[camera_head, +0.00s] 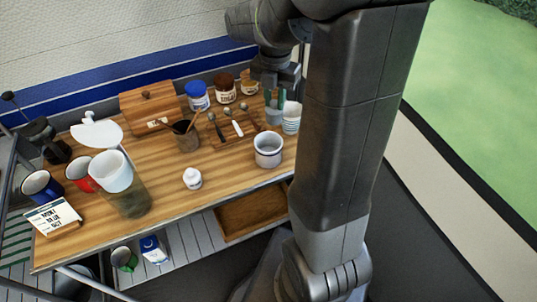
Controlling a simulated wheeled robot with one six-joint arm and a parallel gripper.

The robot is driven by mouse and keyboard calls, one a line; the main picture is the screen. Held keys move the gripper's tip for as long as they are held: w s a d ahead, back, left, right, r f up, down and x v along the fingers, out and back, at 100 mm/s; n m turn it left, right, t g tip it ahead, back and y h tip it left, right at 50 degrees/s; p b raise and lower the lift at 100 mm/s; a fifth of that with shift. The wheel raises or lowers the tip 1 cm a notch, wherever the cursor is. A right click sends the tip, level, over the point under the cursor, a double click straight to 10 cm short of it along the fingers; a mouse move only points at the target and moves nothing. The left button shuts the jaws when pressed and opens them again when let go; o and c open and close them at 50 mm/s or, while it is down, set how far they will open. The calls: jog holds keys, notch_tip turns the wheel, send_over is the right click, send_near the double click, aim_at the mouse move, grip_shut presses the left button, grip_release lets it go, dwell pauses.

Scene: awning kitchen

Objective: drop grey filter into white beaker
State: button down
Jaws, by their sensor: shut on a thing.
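My gripper (274,97) is at the back right of the wooden counter, pointing down beside a stack of pale paper cups. Its two teal-tipped fingers look close together. A small greyish thing (273,116) shows just below the fingertips; it may be the grey filter, but it is too small to tell. A tall white beaker (110,172) stands at the front left, by a dark see-through glass vessel (131,200). The beaker's inside is mostly hidden.
Jars with blue (197,95) and brown (224,89) lids stand at the back. Red (79,173) and blue (41,187) mugs stand left. The front centre is mostly clear.

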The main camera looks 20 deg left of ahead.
aim_at(274, 112)
jog(key=shift+f+b, duration=1.65)
jog(key=shift+f, duration=0.65)
jog(key=c, duration=1.2)
grip_release()
jog(key=shift+o, duration=0.2)
notch_tip(274, 112, up, 14)
jog(key=p, duration=0.1)
